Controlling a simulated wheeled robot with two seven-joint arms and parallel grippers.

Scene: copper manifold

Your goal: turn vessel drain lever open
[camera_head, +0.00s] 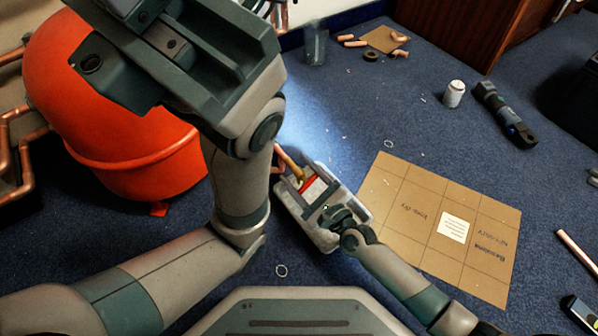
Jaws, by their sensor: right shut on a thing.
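The large orange-red vessel (130,140) stands at the left, partly hidden behind my left arm. A short copper pipe with a brass end (290,162) comes out from behind that arm. A small red lever (307,184) shows at its end, above a pale grey tray (325,240).
A flattened cardboard sheet (440,220) lies on the blue carpet at the right. A white can (454,94) and a dark tool (505,115) are behind it. Copper pipes (20,150) run along the left edge. Copper fittings (398,38) lie at the back. Open carpet lies between.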

